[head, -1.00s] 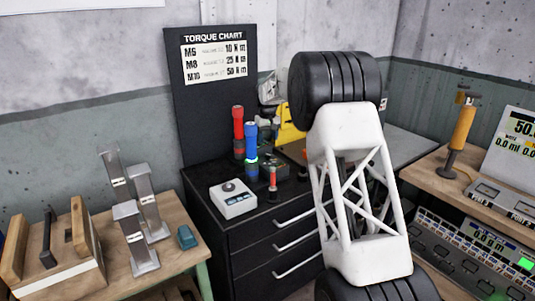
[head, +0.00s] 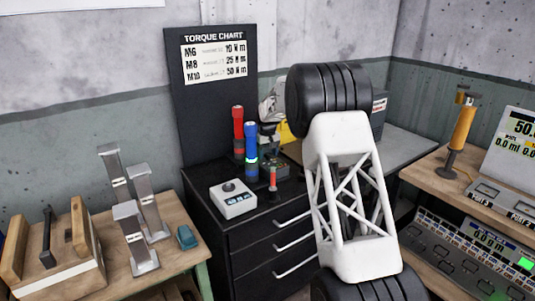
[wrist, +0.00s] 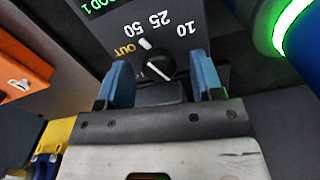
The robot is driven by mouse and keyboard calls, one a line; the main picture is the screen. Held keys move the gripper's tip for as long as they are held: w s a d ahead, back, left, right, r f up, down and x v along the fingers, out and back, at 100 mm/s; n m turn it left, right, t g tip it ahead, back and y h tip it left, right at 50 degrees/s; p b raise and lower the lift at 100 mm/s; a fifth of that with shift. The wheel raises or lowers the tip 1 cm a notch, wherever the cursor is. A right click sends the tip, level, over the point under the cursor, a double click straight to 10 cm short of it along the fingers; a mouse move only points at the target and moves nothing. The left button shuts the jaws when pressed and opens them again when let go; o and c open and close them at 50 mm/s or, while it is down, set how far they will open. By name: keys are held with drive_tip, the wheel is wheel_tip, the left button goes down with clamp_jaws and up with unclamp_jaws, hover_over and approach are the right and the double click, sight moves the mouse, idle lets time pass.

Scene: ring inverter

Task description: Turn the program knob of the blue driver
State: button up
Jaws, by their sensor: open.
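The black program knob (wrist: 157,67), with a white pointer line, sits on a dark panel (wrist: 195,12) marked 10, 25, 50 and OUT in the wrist view. My gripper (wrist: 161,63) is open, with one blue fingertip on each side of the knob. Gaps show between the knob and both fingers. I cannot tell how deep the fingertips reach. The blue driver (head: 251,137), with a glowing green ring, stands upright beside the red driver (head: 238,122) in the head view. A green-ringed cylinder (wrist: 299,25) shows at the upper right of the wrist view. My arm hides part of the bench top.
A white box (head: 232,201) with a round top knob stands on the black cabinet (head: 245,235). A small red-topped tool (head: 273,179) stands right of it. An orange block (wrist: 22,72) and a yellow part (wrist: 58,134) lie left in the wrist view.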

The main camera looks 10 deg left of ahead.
drive_tip(key=shift+c, duration=0.2)
drive_tip(key=c, duration=0.9)
drive_tip(key=shift+f+n, duration=0.1)
drive_tip(key=shift+n, duration=0.3)
drive_tip(key=n, duration=0.2)
drive_tip(key=shift+n, duration=2.5)
